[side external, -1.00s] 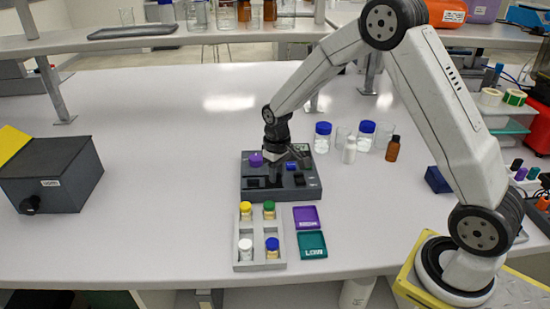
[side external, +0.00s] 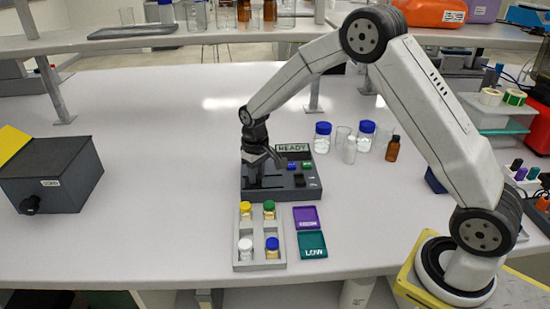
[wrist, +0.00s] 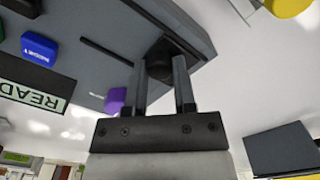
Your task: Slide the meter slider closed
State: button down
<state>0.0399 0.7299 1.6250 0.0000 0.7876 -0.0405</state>
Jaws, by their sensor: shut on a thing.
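The dark grey meter (side external: 300,193) stands on the bench in the middle of the side view, with a raised display (side external: 292,149) reading READY. My gripper (side external: 256,182) is low over the meter's left part. In the wrist view my gripper (wrist: 164,76) is shut on a dark slider knob (wrist: 158,52), which sits between the fingers at one end of a dark slot (wrist: 105,49) in the meter's face. A purple knob (wrist: 115,98) is beside the fingers. The side view hides the slider behind my gripper.
A grey tray (side external: 261,239) with several capped vials is just in front of the meter. A purple pad (side external: 306,217) and a teal pad (side external: 313,245) lie beside it. Bottles and beakers (side external: 349,150) stand behind right. A dark box (side external: 52,173) is far left; bench between is clear.

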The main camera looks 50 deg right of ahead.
jog(key=shift+w+a, duration=0.25)
jog(key=shift+c, duration=2)
grip_release()
jog(key=shift+r, duration=3.95)
jog(key=shift+r, duration=0.1)
jog(key=shift+r, duration=2.4)
